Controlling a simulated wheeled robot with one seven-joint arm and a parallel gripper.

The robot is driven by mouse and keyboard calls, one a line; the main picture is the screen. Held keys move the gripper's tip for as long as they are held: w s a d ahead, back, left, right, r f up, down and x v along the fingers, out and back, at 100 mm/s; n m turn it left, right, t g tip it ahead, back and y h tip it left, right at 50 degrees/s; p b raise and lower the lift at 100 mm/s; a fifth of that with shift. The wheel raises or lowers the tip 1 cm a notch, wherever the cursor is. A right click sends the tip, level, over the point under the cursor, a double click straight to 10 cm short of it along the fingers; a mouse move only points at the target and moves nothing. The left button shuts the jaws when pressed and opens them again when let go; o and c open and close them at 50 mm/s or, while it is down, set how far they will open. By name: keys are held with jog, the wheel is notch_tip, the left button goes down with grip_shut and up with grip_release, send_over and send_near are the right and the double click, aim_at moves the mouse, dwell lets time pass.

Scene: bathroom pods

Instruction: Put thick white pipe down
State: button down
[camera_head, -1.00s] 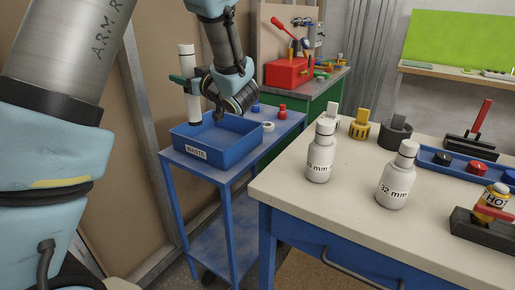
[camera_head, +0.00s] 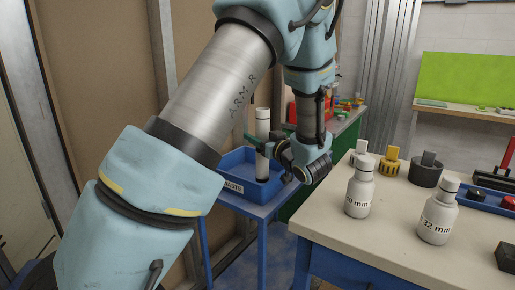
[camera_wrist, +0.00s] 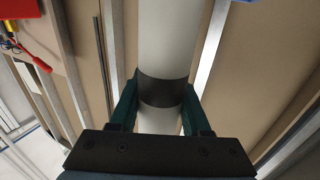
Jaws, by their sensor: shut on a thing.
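The thick white pipe (camera_head: 263,125) is upright in the head view, with a dark band near its lower end. My gripper (camera_head: 266,147) is shut on it, its green fingers on either side. In the wrist view the pipe (camera_wrist: 168,35) runs between both fingers of my gripper (camera_wrist: 158,98), close to the dark band (camera_wrist: 160,91). In the head view the pipe's lower end overlaps the blue tray (camera_head: 232,187) labelled WASTE. I cannot tell whether it touches the tray floor.
The tray stands on a blue trolley (camera_head: 262,210). To its right is a pale worktable (camera_head: 390,235) with white bottles (camera_head: 359,190), (camera_head: 438,212) and coloured fittings (camera_head: 388,163). A wooden wall panel (camera_head: 100,80) and metal posts stand at the left.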

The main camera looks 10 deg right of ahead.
jog(key=shift+a+f, duration=0.1)
jog(key=shift+f, duration=1.45)
jog(key=shift+f, duration=0.2)
jog(key=shift+c, duration=1.8)
grip_release()
jog(key=shift+r, duration=0.15)
jog(key=b+v, duration=0.2)
jog(key=v, duration=1)
